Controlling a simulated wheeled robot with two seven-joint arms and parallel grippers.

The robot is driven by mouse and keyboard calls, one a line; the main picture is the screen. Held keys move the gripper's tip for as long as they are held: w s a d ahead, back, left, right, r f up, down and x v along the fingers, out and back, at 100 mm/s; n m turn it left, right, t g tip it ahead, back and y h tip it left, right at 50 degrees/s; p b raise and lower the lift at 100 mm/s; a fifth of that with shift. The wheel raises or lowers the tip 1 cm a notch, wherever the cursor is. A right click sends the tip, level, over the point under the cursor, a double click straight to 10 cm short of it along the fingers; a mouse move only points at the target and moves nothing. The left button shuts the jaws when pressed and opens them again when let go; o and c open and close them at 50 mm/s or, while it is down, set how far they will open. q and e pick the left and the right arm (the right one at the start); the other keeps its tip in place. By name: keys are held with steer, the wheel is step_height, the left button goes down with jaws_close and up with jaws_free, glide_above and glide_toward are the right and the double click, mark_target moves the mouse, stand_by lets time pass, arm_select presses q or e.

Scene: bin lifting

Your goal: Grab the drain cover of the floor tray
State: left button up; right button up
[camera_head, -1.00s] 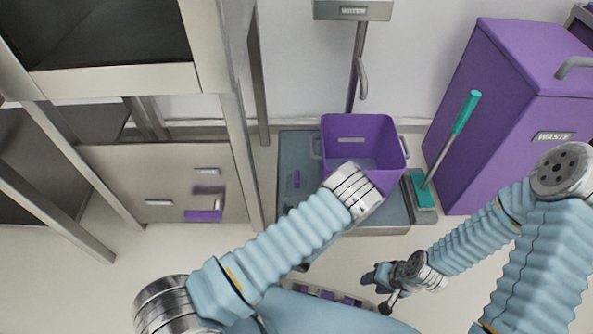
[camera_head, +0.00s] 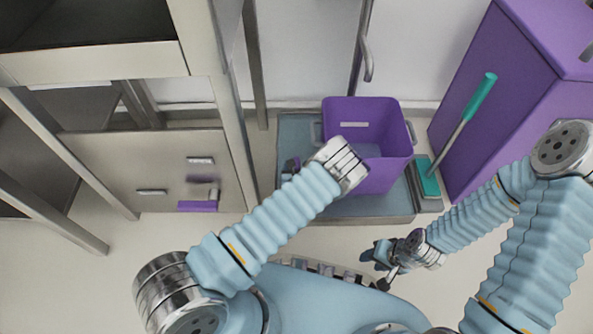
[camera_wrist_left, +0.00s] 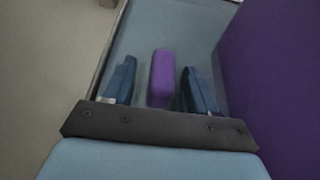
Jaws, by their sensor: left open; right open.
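The drain cover is a small purple upright block, seen in the left wrist view (camera_wrist_left: 162,78) on the floor tray. The grey-blue floor tray (camera_head: 299,132) lies on the floor against the back wall. My left gripper (camera_head: 289,168) is over the tray's left part; in the left wrist view its open blue fingers (camera_wrist_left: 155,85) stand on either side of the purple block, with gaps visible. My right gripper (camera_head: 376,258) is open and empty, in front of the tray and away from it.
A purple bin (camera_head: 386,176) stands in the tray, right of my left gripper. A teal-handled tool (camera_head: 478,98) and a large purple waste box (camera_head: 510,70) are farther right. A metal frame (camera_head: 216,85) rises on the left. The floor in front of the tray is partly clear.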

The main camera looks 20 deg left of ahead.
mark_target(296, 162)
arm_select(q)
steer(key=x, duration=0.3)
steer(key=shift+w+f+b, duration=0.2)
steer(key=shift+b, duration=0.15)
jaws_close()
